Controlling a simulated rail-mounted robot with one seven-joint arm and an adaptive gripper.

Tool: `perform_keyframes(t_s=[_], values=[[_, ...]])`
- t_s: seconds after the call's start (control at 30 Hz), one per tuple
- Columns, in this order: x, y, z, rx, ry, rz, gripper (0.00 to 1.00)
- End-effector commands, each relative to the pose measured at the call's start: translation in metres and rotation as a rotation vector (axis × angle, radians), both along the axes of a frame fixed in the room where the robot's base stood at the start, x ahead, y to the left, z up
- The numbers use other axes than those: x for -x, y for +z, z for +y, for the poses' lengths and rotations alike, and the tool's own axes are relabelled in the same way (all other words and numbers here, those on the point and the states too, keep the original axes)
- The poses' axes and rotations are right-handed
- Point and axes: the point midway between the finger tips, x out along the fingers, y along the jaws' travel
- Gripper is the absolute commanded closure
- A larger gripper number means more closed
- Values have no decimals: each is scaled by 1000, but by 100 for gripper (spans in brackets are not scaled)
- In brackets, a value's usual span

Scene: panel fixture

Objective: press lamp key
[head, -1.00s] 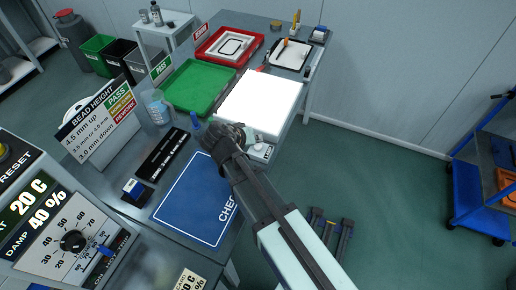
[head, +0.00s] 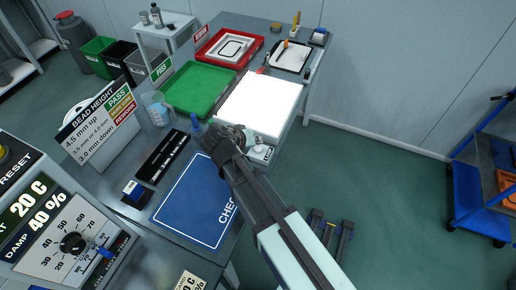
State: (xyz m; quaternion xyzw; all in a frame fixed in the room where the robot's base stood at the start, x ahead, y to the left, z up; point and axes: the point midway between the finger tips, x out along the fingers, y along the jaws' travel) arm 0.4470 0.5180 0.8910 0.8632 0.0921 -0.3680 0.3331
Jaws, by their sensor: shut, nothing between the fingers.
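The lamp is a flat, bright white light panel (head: 260,102) on the bench. A small pale control box (head: 261,153) sits at its near edge, partly covered by my arm. The key itself is too small to make out. My gripper (head: 229,138) is over the bench, between the near left corner of the panel and the blue check mat (head: 192,203), close to the left of the box. It is shut and empty. My wrist hides the fingertips, so I cannot tell whether they touch anything.
A green tray (head: 181,108) lies left of the panel, with a red tray (head: 203,58) behind. A blue-tipped object (head: 196,124), a clear jug (head: 156,112) and a black strip (head: 162,155) stand left of my gripper.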

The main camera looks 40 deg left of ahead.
Motion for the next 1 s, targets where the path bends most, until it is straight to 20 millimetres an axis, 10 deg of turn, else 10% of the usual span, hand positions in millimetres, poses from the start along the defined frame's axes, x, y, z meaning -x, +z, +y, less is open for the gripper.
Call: perform_keyframes(t_s=[1.0], values=[[0, -9, 0, 0, 0, 0, 100]])
